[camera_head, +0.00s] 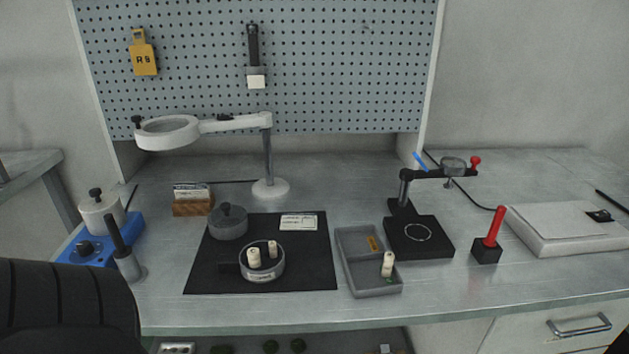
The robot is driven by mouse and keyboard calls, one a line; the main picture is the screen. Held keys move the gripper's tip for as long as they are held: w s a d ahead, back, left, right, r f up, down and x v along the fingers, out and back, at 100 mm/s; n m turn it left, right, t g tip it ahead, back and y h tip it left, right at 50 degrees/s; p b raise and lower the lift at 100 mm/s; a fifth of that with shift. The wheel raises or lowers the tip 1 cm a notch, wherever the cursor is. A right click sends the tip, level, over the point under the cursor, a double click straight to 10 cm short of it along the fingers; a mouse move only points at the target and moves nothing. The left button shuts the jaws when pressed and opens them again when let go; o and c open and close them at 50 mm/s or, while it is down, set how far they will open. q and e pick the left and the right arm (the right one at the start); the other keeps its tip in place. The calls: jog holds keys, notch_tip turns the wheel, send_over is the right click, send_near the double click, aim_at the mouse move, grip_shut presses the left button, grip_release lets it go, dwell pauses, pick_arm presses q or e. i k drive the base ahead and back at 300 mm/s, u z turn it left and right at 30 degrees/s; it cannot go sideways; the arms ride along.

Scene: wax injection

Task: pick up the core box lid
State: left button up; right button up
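The core box lid appears to be the dark grey round lid with a knob on top (228,222), lying at the back left of the black mat (310,270). The round grey core box (262,276) sits open in front of it on the mat, with two cream cylindrical pieces standing in it. Lid and box look apart. A dark ribbed part at the lower left seems to be my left arm; its gripper is not in view. My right gripper is not in view either.
A grey divided tray (360,282) holds another cream piece. A magnifier lamp (270,187) stands behind the mat. A blue-based pot (100,228) is on the left. A black stand (420,250), red-handled tool (492,232) and white flat device (565,228) are on the right.

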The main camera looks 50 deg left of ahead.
aim_at(227, 221)
jog(key=u, duration=1.8)
